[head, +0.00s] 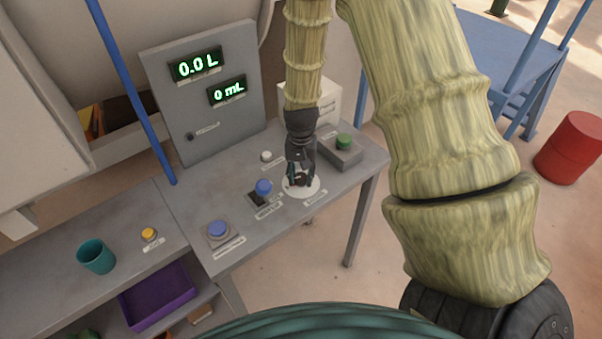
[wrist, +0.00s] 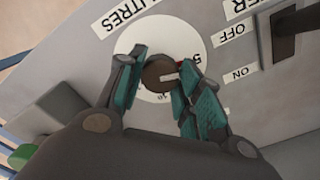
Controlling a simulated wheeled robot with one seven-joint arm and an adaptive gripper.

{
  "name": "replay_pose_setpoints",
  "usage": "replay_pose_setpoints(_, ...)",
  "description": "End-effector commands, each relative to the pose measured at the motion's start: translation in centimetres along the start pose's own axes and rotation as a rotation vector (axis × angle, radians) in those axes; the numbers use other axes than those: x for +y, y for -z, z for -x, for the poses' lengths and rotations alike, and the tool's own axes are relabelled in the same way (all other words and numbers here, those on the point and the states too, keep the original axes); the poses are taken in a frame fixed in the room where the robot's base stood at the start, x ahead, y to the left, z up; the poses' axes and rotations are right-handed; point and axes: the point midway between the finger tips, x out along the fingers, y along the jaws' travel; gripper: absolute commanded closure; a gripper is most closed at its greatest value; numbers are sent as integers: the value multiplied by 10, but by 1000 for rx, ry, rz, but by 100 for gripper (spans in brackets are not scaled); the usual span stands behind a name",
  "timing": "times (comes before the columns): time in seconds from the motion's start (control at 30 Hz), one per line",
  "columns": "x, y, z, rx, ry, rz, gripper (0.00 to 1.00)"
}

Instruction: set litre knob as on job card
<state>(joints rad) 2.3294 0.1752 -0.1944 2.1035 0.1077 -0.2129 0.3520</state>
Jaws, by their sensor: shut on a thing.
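The litre knob (wrist: 158,76) is a small brown round knob on a white dial (wrist: 196,42) in the wrist view, near the word LITRES. The numbers 5 and 10 show on the dial, and a small red mark sits at the knob's right side. My gripper (wrist: 160,78) has one finger on each side of the knob and is shut on it. In the head view my gripper (head: 298,180) points down onto the white dial (head: 314,189) and hides most of the knob. I cannot make out a job card in either view.
The grey panel (head: 160,75) reads 0.0 L and 0 mL. Beside the dial are a blue-topped control (head: 263,187), a white knob (head: 267,156) and a green button (head: 343,141). A blue button (head: 217,229) is nearer. A teal cup (head: 96,257) stands left; a power switch (wrist: 298,18) shows.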

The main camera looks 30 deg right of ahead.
Motion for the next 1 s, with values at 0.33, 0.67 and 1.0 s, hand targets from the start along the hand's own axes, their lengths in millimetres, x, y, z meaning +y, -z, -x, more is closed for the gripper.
replay_pose_setpoints(0.33, 0, 0, 0, 1, 0, 28, 89)
replay_pose_setpoints(0.67, 0, 0, 0, 1, 0, 26, 43)
replay_pose_setpoints(1.0, 0, 0, 1, 0, 0, 26, 42)
